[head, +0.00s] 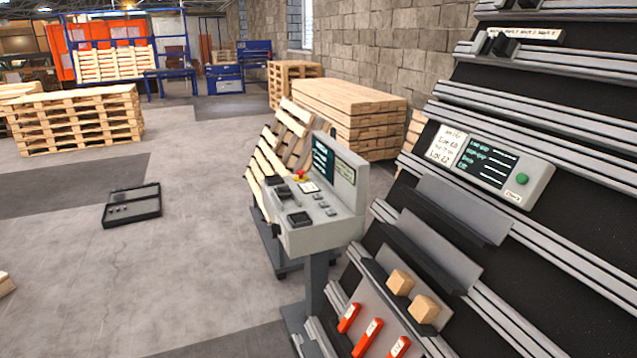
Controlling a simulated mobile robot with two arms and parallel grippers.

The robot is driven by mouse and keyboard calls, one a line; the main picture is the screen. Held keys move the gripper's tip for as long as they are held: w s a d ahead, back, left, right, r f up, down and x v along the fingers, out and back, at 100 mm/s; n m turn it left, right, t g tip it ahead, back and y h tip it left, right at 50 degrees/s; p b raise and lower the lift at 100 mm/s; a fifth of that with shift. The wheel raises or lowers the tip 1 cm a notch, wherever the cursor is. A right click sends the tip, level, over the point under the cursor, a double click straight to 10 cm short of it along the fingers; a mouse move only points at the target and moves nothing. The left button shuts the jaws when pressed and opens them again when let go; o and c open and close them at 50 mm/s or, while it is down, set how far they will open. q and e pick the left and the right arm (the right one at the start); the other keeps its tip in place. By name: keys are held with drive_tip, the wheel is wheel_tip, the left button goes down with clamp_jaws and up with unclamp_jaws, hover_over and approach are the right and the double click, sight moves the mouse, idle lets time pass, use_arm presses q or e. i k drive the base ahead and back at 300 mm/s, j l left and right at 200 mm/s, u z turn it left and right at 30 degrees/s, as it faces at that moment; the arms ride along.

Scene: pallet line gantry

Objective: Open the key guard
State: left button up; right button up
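A grey control console (335,233) stands on a post near the middle of the head view. Its raised back carries a dark screen (323,160). Its sloped top has a red button on yellow (300,175), a dark block (299,218) at the front edge, a smaller dark piece (283,191) behind it and several small buttons. I cannot tell for certain which of these is the key guard, or whether it is open or shut. Neither of my grippers is in view.
A black sloped rack (600,250) with grey rails fills the right side. It holds a grey panel with a green button (522,179), wooden blocks (400,282) and red tools (367,337). A black tray (132,205) lies on the otherwise open floor; pallets (75,118) stand behind.

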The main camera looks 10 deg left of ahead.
sight(281, 190)
drive_tip(key=i+j+z, duration=0.3)
drive_tip(key=i+j, duration=0.2)
drive_tip(key=j, duration=0.15)
drive_tip(key=i+j+z, duration=0.3)
drive_tip(key=i+j, duration=0.15)
drive_tip(key=j, duration=0.3)
